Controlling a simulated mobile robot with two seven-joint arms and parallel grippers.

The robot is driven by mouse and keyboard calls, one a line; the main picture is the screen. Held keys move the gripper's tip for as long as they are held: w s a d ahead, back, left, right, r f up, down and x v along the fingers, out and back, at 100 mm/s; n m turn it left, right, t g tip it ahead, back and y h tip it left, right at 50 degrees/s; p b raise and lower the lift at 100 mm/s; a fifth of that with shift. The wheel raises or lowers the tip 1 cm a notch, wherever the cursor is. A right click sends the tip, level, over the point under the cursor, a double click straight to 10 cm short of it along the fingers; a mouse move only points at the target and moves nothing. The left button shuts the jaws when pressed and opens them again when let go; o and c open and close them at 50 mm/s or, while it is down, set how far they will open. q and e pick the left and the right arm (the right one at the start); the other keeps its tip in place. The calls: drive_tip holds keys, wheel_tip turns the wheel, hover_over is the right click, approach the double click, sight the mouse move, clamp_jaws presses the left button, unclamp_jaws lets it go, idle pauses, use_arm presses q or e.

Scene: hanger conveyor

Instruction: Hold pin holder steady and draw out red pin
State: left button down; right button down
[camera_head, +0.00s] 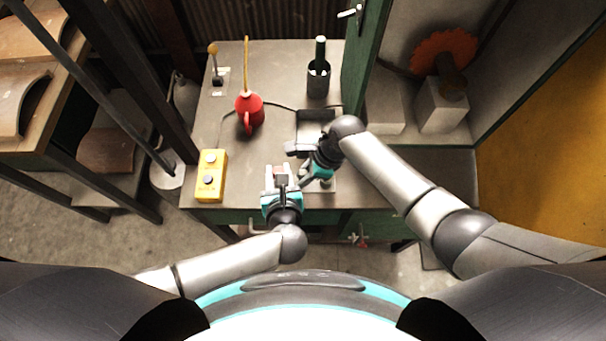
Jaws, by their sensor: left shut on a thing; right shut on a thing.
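My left gripper (281,173) is over the near part of the bench, its pale fingers pointing away from me. It is shut on a small red piece, which looks like the red pin (281,170). My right gripper (306,168) reaches in from the right, close beside the left one, and is shut. A small pale piece (328,185) shows at the bench edge by the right gripper and looks like part of the pin holder. The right gripper and wrist hide most of it. I cannot tell how far the pin sits in the holder.
A dark tray (316,115) lies behind the grippers.

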idle(0.4)
use_arm(q)
drive_tip(key=shift+s+d+r, duration=0.1)
drive_tip(key=shift+r, duration=3.1)
use_arm(e)
drive_tip(key=c, duration=0.7)
unclamp_jaws()
drive_tip(key=shift+r, duration=0.1)
drive_tip(key=v, duration=1.2)
drive_tip(key=shift+d, duration=0.1)
